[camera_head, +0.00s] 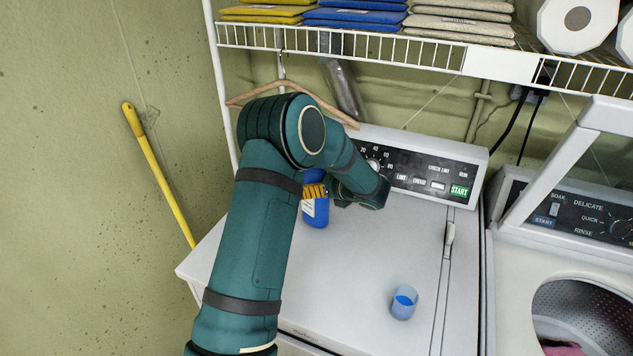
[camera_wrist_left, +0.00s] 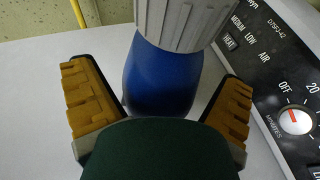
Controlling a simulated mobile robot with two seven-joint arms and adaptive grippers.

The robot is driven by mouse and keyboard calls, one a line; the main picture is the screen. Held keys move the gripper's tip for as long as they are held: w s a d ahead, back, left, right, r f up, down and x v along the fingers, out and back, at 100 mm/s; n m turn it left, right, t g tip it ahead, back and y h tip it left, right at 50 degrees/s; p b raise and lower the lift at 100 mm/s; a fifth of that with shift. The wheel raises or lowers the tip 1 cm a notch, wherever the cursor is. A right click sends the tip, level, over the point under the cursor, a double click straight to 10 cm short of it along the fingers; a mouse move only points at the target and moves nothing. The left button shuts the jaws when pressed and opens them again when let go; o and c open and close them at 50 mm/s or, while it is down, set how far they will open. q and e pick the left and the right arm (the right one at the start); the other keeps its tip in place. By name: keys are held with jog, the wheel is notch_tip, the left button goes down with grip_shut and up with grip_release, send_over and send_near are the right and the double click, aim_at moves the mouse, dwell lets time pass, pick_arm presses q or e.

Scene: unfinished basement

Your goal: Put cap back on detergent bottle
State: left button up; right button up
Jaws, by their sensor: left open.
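A blue detergent bottle (camera_head: 318,216) with a pale label stands on the white dryer top, partly hidden behind my left arm. In the left wrist view the blue bottle (camera_wrist_left: 160,80) has a grey-white ribbed part (camera_wrist_left: 180,22) at one end, cut off by the frame edge. My left gripper (camera_head: 314,190) is at the bottle. Its yellow-padded fingers are open, one on each side of the bottle, with visible gaps in the left wrist view (camera_wrist_left: 160,100). A translucent light-blue cap (camera_head: 403,302), darker blue inside, sits apart on the dryer top, nearer the front. My right gripper is not in view.
The dryer's control panel (camera_head: 425,172) rises behind the bottle. A wire shelf (camera_head: 375,48) with folded cloths hangs above. An open washer (camera_head: 560,262) stands at the right. The dryer top (camera_head: 350,265) is clear between bottle and cap.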

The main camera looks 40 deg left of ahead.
pick_arm(q)
jog(key=shift+d+r, duration=0.15)
jog(key=shift+r, duration=0.1)
jog(key=w+v, duration=0.1)
jog(key=v, duration=1)
jog(key=shift+s+d, duration=0.35)
jog(key=shift+s, duration=0.15)
